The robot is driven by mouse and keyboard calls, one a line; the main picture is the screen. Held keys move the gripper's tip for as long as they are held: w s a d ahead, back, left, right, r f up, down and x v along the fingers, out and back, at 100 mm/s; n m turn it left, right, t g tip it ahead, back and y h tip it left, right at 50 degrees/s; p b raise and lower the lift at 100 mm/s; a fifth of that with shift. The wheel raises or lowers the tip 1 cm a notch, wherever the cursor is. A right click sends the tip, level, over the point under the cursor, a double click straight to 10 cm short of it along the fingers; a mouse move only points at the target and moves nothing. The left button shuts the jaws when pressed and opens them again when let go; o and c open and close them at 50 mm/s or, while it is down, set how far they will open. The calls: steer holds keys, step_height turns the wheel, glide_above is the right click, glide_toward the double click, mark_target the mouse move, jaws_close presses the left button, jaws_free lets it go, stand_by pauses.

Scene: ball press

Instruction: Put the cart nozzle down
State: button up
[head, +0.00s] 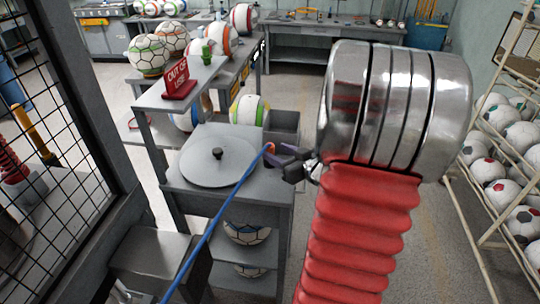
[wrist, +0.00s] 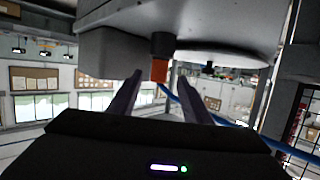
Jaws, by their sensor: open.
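The cart nozzle shows as a small orange piece (head: 269,148) at the end of a blue hose (head: 215,222), at the right edge of the grey cart (head: 180,181). My gripper (head: 275,160) is open beside it, its dark fingers pointing left toward the cart. In the wrist view the orange nozzle (wrist: 159,71) sits against a dark fitting at the cart's edge. It appears between and beyond the spread fingertips of my gripper (wrist: 160,88), with no finger visibly closed on it. The nozzle's tip is hidden.
A round grey lid (head: 218,160) with a knob and an open grey bin (head: 282,124) are on the cart. A red sign (head: 178,80) stands on a shelf behind. A ball rack (head: 500,140) is at right, a mesh fence (head: 50,100) at left.

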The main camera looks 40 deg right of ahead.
mark_target(273, 149)
steer(key=shift+r+x, duration=0.2)
steer(key=shift+x, duration=2.35)
steer(key=shift+d, duration=0.1)
steer(key=shift+c, duration=0.7)
jaws_close()
